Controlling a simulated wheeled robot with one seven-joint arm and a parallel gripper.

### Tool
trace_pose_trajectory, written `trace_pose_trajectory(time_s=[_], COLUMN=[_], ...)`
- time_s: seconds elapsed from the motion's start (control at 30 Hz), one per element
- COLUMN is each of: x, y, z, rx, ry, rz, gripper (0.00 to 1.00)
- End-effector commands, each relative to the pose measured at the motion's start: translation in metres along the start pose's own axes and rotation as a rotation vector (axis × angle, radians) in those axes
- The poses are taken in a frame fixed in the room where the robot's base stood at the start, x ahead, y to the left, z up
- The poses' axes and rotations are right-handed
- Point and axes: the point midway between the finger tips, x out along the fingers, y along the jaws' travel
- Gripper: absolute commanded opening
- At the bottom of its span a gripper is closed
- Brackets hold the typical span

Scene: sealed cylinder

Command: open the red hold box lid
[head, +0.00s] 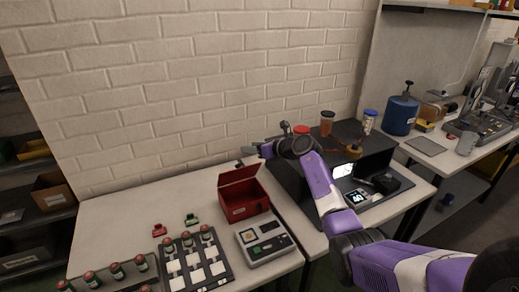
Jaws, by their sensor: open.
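The red hold box (244,206) stands on the white table near its back right part. Its red lid (238,176) is raised and tilted up at the back, so the dark inside shows. A pale label is on the front of the box. My gripper (250,155) is open, above and behind the right side of the lid. It looks apart from the lid, though the exact gap is hard to judge. No wrist view shows the fingertips closely.
A grey device (264,242) stands in front of the box. Red (159,230) and green (192,219) clips lie between. A black case (290,180) stands on the right table. A brick wall rises behind.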

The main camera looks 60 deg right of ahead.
Motion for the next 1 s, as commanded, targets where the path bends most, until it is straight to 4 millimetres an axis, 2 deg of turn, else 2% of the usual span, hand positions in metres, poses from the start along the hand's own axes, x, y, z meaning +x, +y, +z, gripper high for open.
trace_pose_trajectory(time_s=[0.1,0.3,0.7,0.73,0.93,1.0], x=[-0.019,-0.041,-0.049,-0.049,-0.041,-0.03], y=[-0.002,-0.001,0.0,0.0,-0.002,0.006], z=[-0.001,0.0,0.0,0.0,-0.004,0.003], rx=[-0.001,0.0,0.0,0.0,-0.02,-0.067], ry=[-0.002,-0.002,0.0,0.0,-0.009,-0.017], rz=[-0.003,-0.002,0.0,0.0,0.003,0.016], gripper=[0.44,0.44,0.44,0.42,0.03,0.0])
